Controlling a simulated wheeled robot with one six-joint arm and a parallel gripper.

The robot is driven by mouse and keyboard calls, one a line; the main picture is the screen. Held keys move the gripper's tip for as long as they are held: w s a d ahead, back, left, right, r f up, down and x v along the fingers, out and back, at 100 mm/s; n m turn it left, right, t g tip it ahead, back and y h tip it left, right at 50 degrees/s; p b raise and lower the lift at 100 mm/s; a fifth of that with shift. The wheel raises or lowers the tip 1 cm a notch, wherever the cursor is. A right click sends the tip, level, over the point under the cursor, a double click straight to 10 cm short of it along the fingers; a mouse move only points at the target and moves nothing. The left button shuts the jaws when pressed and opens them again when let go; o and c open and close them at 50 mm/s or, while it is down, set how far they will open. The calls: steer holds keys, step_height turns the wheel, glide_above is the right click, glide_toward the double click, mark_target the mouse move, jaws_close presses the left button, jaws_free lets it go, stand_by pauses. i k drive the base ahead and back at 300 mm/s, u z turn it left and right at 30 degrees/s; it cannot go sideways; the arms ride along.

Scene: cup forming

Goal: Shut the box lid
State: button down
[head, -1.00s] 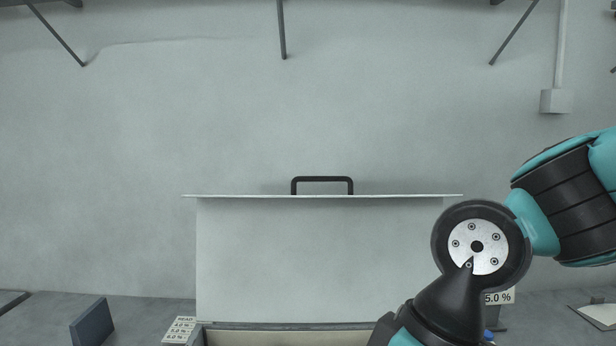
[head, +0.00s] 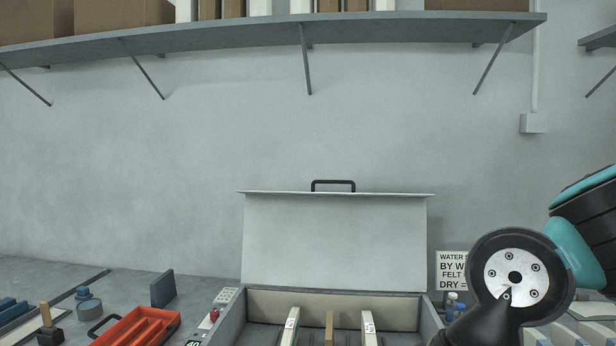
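The box lid (head: 335,240) stands open and upright at the back of the box, in front of the wall. It is a pale grey panel with a black handle (head: 333,185) on its top edge. The grey box (head: 232,318) is below it, cut off by the bottom of the picture. Upright pieces with white and tan tops stand inside the box. My arm shows at the right, reaching down out of the picture to the right of the lid. My gripper is out of view.
A red-orange tray (head: 140,327) lies on the bench to the left, with a dark upright block (head: 163,288) behind it. A sign (head: 452,271) and small bottles (head: 453,303) stand right of the box. A shelf (head: 270,42) with boxes runs along the wall above.

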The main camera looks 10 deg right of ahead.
mark_target(368, 241)
steer(key=u, duration=0.7)
steer(key=i, duration=1.5)
steer(key=z, duration=0.15)
